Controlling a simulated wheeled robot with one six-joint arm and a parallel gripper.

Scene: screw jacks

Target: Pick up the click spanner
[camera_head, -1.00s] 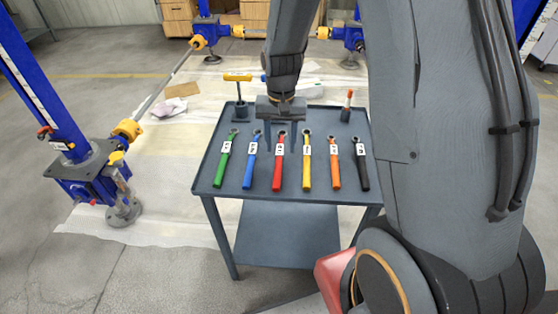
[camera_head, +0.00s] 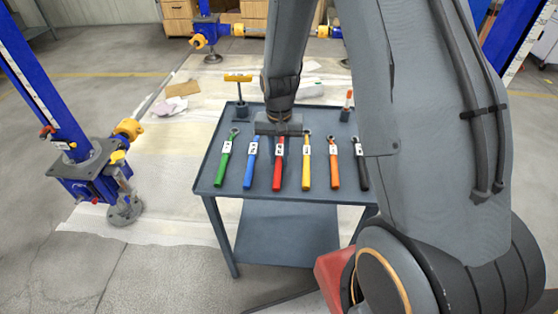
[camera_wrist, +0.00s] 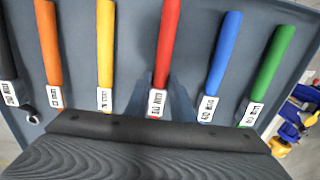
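Several spanners with coloured handles and white labels lie in a row on the grey cart (camera_head: 212,178). They are green (camera_head: 222,168), blue (camera_head: 249,170), red (camera_head: 278,170), yellow (camera_head: 306,170), orange (camera_head: 335,170) and black (camera_head: 362,170). The labels are too small to read surely, so I cannot tell which is the click spanner. My gripper (camera_head: 279,140) is low over the red one. In the wrist view my gripper (camera_wrist: 161,85) has its fingers apart, one on each side of the red spanner (camera_wrist: 168,40) at its label. The red spanner's head is hidden by my gripper.
A yellow-topped T-handled tool (camera_head: 240,90) and an orange-topped tool (camera_head: 347,104) stand at the cart's back corners. Neighbouring spanners lie close on both sides. A blue screw jack (camera_head: 85,175) stands on the floor at left.

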